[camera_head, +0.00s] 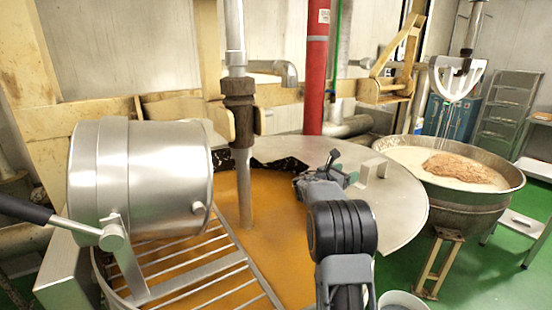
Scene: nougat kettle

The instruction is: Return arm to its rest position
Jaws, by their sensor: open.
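My arm rises from the bottom edge, right of the middle, and reaches forward over the near kettle. My gripper (334,158) is at its far end, small and dark, near the left part of the round steel lid (400,215). It is open, and I see nothing held in it. The arm's own links hide part of the gripper, and I cannot tell whether it touches the lid. The near kettle holds an orange-yellow mass (275,195) below and to the left of the gripper.
A tilted steel drum (140,180) with a black handle (25,210) stands left over a steel grate (200,275). A stirrer shaft (242,130) and red pipe (316,70) rise behind. Right is another kettle (455,205) under a whisk (457,75). Green floor (475,270) shows at right.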

